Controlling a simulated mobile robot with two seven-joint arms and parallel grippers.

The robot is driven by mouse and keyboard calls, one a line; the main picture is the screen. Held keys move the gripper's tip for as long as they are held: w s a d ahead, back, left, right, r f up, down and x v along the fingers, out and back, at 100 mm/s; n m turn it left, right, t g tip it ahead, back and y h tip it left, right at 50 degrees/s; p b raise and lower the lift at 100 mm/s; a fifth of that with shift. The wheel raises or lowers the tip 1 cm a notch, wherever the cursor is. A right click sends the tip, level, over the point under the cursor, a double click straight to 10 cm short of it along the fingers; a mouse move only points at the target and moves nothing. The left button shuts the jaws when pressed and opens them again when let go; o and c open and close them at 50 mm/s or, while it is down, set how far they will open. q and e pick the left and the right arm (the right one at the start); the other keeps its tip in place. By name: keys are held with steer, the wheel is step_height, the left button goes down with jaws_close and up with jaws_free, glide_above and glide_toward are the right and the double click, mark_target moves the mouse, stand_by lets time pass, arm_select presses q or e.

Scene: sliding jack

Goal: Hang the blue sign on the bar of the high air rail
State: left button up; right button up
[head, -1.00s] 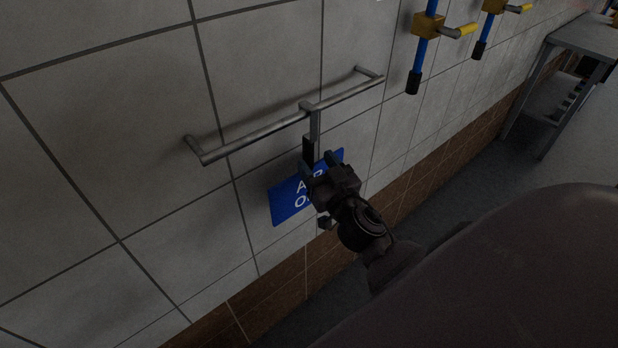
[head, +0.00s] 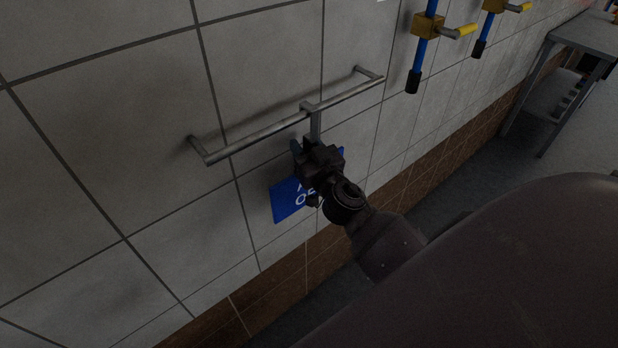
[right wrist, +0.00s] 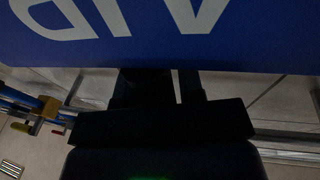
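The blue sign (head: 287,203) with white lettering hangs below the metal bar (head: 262,136) of the wall rail. Its grey hook (head: 310,107) lies over the bar near its middle, and the stem runs down from it. My right gripper (head: 308,150) is in front of the lower stem, covering its black section and part of the sign. The sign fills the top of the right wrist view (right wrist: 170,35). There the fingers are dark, with a light gap between them, so the gripper looks open around or beside the stem. My left gripper is not in view.
The bar stands off a tiled wall on two end brackets. Blue pipes with yellow-handled valves (head: 428,30) are on the wall to the upper right. A grey table (head: 580,35) stands at the far right. The bar's left part is clear.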

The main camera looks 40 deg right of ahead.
jaws_close()
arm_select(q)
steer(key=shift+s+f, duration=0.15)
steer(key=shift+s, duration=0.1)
arm_select(e)
steer(key=shift+r, duration=0.1)
